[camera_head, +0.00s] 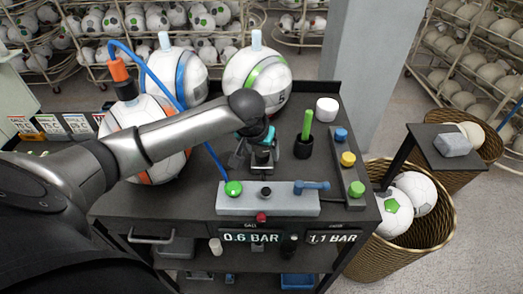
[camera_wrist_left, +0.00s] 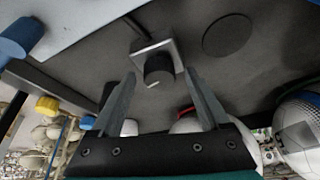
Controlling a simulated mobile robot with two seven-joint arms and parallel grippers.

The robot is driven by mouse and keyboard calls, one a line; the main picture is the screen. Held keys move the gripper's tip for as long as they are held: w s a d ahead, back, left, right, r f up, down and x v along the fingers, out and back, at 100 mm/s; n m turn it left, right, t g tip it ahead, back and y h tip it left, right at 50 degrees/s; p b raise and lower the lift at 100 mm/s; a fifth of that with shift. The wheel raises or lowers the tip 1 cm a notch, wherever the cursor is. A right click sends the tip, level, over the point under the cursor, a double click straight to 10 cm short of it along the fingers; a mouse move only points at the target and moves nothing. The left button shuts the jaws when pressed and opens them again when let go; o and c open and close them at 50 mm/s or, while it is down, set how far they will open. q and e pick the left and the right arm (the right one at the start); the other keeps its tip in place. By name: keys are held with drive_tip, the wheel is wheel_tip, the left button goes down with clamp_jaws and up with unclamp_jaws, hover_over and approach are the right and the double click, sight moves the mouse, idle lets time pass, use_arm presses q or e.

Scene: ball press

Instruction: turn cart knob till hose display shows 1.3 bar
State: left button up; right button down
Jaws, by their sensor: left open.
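The black round knob (camera_wrist_left: 158,69) sits on a square metal base on the dark cart top in the left wrist view. My left gripper (camera_head: 254,160) is open above the cart top, its two fingers on either side of the knob in the left wrist view; I cannot tell whether they touch it. In the head view my gripper hides the knob. On the cart's front, the left display (camera_head: 250,238) reads 0.6 BAR and the right display (camera_head: 332,238) reads 1.1 BAR. Their small labels are too blurred to read surely. My right gripper is not in view.
A grey panel (camera_head: 290,204) with a green button and a blue lever (camera_head: 312,186) lies at the cart's front. A black cup (camera_head: 303,148) with a green stick stands right of my gripper. Balls stand behind; a blue hose (camera_head: 155,78) runs near my arm.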

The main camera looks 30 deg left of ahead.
use_arm(q)
clamp_jaws()
idle(0.7)
